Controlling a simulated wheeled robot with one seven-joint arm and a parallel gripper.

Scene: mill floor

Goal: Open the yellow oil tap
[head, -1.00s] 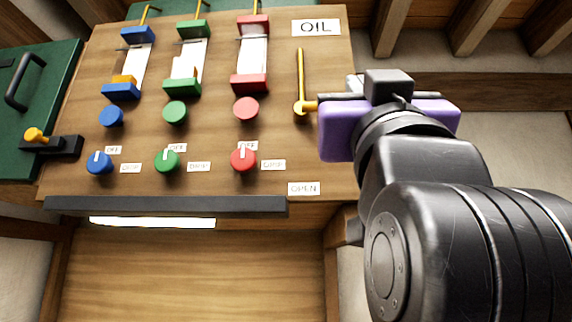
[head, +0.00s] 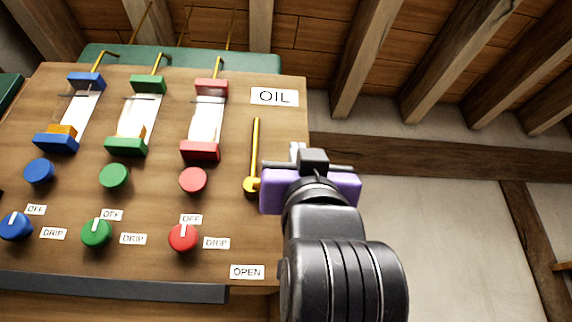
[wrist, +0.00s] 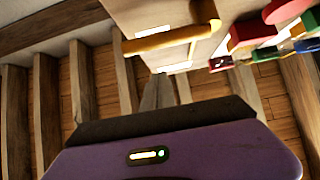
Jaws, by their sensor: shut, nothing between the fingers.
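The yellow oil tap (head: 256,150) is a thin lever on the right side of the wooden panel, standing upright from a round pivot at its lower end. The OIL label (head: 274,96) is above it to the right, and the OPEN label (head: 247,272) is well below it. In the wrist view the tap (wrist: 165,40) lies across the top, just beyond the fingertips. My gripper (head: 297,152), with a purple body, is shut and empty just right of the tap. The fingers (wrist: 158,92) are together in the wrist view. I cannot tell whether they touch the lever.
Blue (head: 15,226), green (head: 96,233) and red (head: 184,237) knobs with OFF and DRIP labels are on the panel's lower left. Coloured oilers, such as the red one (head: 200,151), sit above them. A dark bar (head: 110,287) edges the panel's bottom. Pale wall is on the right.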

